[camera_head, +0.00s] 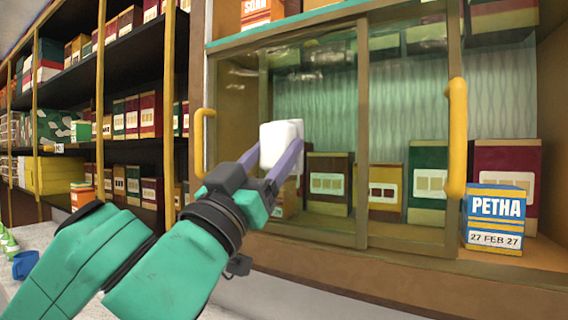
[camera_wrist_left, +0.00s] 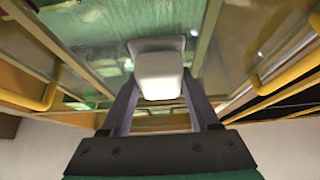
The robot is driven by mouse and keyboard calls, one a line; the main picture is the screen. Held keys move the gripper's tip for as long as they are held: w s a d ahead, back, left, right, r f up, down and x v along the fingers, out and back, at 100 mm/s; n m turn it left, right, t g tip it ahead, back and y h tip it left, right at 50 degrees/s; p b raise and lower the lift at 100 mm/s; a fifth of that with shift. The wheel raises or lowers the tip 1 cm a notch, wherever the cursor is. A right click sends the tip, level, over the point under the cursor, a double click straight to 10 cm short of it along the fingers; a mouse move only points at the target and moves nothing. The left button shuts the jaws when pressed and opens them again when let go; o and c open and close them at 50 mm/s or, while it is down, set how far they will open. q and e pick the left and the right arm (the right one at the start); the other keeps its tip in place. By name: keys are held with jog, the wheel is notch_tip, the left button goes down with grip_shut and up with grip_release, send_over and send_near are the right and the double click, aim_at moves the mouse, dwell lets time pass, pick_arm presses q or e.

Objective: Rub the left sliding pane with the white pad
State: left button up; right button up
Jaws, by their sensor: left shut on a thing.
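The white pad (camera_head: 280,143) is held between the purple fingers of my left gripper (camera_head: 276,162), which is shut on it. The pad also shows in the left wrist view (camera_wrist_left: 158,72), with the left gripper (camera_wrist_left: 158,98) around its sides. The left sliding pane (camera_head: 236,100) is glass in a brown frame with a yellow handle (camera_head: 199,140) at its left edge. The pad is in front of this pane; I cannot tell whether it touches the glass. My right gripper is not in view.
Another pane with a yellow handle (camera_head: 456,135) is on the right. Behind the glass stand several boxes. A blue and white PETHA box (camera_head: 494,218) stands at the right on the cabinet ledge. Dark shelves of boxes (camera_head: 125,120) fill the left. A pale counter lies below.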

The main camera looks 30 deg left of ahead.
pick_arm(q)
jog(key=shift+w+a+f+b, duration=0.1)
jog(key=shift+a+f+b, duration=0.05)
jog(key=shift+a+b, duration=0.95)
jog(key=shift+a, duration=0.15)
jog(key=a+b, duration=0.2)
jog(key=a, duration=0.2)
jog(key=shift+b, duration=0.35)
jog(key=shift+a, duration=0.35)
jog(key=s+b, duration=0.3)
jog(key=s, duration=0.3)
jog(key=shift+d, duration=0.15)
